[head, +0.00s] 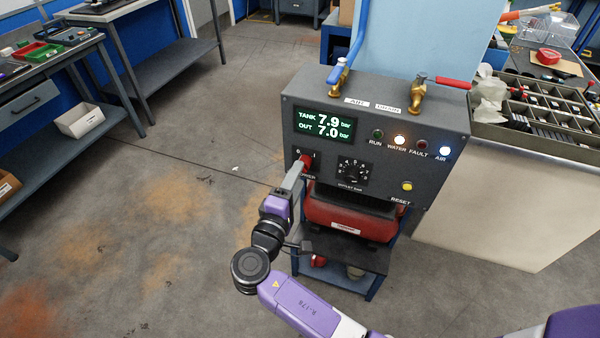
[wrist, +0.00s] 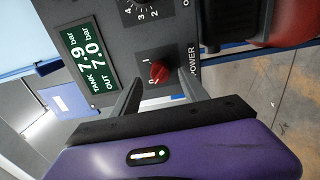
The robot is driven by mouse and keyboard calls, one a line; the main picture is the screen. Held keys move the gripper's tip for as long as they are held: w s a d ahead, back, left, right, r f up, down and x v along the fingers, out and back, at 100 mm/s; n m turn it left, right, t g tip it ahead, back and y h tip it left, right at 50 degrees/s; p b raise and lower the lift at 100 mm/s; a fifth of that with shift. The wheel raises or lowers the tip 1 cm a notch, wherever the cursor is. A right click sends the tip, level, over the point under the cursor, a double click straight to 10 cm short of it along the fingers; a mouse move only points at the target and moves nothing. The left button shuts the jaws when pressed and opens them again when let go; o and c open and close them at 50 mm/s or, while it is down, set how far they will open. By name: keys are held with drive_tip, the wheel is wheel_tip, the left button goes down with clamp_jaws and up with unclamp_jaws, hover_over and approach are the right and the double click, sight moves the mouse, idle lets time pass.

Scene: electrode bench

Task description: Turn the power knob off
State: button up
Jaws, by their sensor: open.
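The red power knob (head: 306,160) is on the left of the dark control panel (head: 375,135), below the display and above the POWER label. In the wrist view the red knob (wrist: 159,72) lies between my two finger ends. My gripper (head: 299,172) is in front of the knob in the head view and hides part of it. In the wrist view my gripper (wrist: 160,78) is open, with one finger on each side of the knob. I cannot tell whether the fingers touch it or which mark it points to.
The display (head: 324,125) reads TANK 7.9 bar and OUT 7.0 bar. The WATER lamp (head: 400,140) and AIR lamp (head: 445,151) are lit. An outlet dial (head: 352,171) is right of the knob. Floor at left is clear.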

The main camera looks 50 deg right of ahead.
drive_tip(key=v, duration=0.4)
drive_tip(key=shift+s+a, duration=0.1)
drive_tip(key=shift+a, duration=0.25)
